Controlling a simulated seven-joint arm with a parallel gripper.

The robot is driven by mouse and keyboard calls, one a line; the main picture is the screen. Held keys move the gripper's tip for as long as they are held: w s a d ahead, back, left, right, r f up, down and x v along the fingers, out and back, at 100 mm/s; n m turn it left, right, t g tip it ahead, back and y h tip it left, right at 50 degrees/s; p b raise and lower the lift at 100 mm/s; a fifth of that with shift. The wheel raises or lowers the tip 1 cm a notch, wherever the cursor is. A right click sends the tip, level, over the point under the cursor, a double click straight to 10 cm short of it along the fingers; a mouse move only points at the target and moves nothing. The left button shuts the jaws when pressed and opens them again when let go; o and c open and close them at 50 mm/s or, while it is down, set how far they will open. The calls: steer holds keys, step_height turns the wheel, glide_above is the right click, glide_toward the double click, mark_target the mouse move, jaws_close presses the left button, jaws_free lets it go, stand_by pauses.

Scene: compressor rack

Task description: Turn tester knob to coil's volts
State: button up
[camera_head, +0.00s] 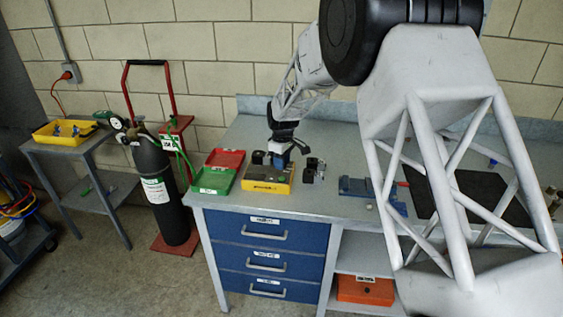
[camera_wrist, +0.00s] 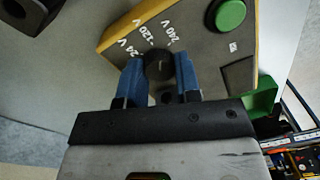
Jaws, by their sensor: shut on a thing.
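The tester (camera_head: 268,182) is a yellow box with a grey top on the bench, left of centre. In the wrist view its face (camera_wrist: 205,55) shows a round green button (camera_wrist: 230,14) and a black knob (camera_wrist: 159,65). Labels 24 V, 120 V and 240 V stand in an arc beyond the knob. My gripper (camera_wrist: 159,78) has its blue fingers on either side of the knob, shut on it; it also shows over the tester in the head view (camera_head: 280,158). The knob's faint pointer mark is too small to read surely. I cannot tell which object is the coil.
Black parts (camera_head: 258,157) (camera_head: 314,168) stand on both sides of the tester. A red tray (camera_head: 225,157) and a green tray (camera_head: 213,181) lie to its left. A blue fixture (camera_head: 356,187) and a dark mat (camera_head: 470,195) are to the right.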

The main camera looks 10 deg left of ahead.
steer(key=shift+m, duration=1.3)
steer(key=o, duration=0.9)
steer(key=shift+w+d+r, duration=0.1)
steer(key=shift+r, duration=1.85)
steer(key=shift+w+d+r, duration=0.1)
steer(key=shift+r, duration=1.85)
steer(key=shift+o, duration=0.2)
